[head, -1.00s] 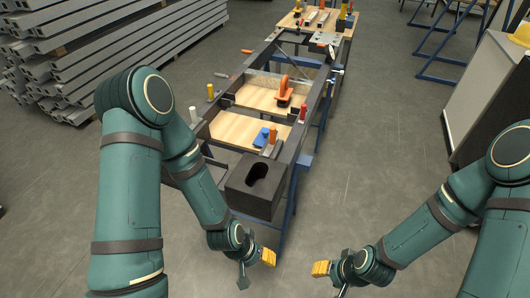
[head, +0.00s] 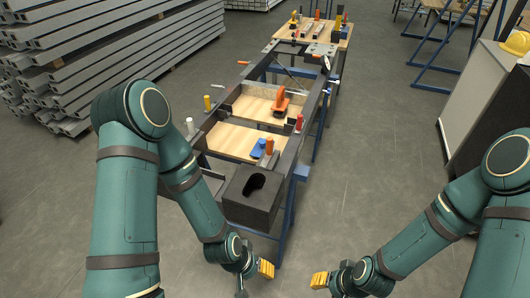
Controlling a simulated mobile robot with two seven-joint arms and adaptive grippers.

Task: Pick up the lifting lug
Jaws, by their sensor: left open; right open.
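I cannot pick out the lifting lug for certain; the small parts at the far end of the frame are too small to tell. My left gripper (head: 265,269) is open, with yellow fingertips, just in front of the near end of the frame. My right gripper (head: 320,280) is open and apart from everything, to the right of the left one. Both look empty.
The container frame (head: 303,125) runs away from me, with a dark slotted corner block (head: 262,213) nearest. Boards inside carry an orange tool (head: 281,103) and a blue tool (head: 258,149). A wooden table (head: 342,42) stands behind. The floor right of the frame is clear.

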